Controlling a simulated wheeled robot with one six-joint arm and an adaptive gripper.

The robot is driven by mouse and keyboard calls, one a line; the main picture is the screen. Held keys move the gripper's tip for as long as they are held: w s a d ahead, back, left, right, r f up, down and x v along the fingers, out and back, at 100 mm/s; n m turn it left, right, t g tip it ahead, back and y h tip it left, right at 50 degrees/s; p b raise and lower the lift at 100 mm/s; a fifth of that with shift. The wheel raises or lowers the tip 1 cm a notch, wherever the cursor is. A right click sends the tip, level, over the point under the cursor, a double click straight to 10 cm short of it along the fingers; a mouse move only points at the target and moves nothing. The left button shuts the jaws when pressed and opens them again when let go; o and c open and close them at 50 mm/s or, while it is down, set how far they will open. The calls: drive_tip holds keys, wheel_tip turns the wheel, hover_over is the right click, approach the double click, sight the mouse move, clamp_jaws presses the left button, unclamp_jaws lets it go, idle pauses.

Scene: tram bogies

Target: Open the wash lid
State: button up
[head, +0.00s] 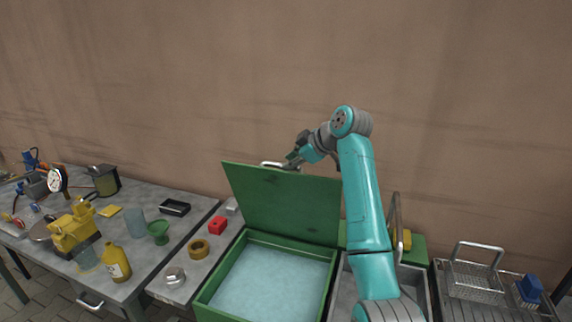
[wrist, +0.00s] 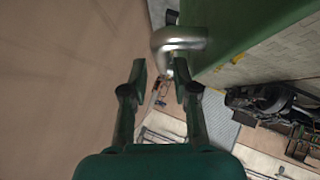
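The green wash lid (head: 280,200) stands raised, close to upright, at the back of the green wash tank (head: 213,287). The tank is open and shows pale blue liquid. A silver bar handle (head: 270,164) sits at the lid's top edge. My gripper (head: 292,157) is at that handle, at the top of the lid. In the wrist view the fingers of my gripper (wrist: 161,76) are apart, with the bent handle (wrist: 178,40) just ahead of and partly between the fingertips. The lid (wrist: 235,30) fills the upper right there. I cannot tell whether a finger touches the handle.
A narrow bench left of the tank holds a red block (head: 217,226), a brass ring (head: 198,249) and a metal cup (head: 175,276). A grey table (head: 165,230) farther left carries tools and bottles. A grey basin and wire baskets (head: 474,275) stand right. A brown wall is behind.

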drive_tip(key=v, duration=0.8)
drive_tip(key=shift+s+d+r, duration=0.2)
drive_tip(key=shift+r, duration=0.05)
drive_tip(key=shift+d, duration=0.1)
drive_tip(key=shift+s, duration=0.1)
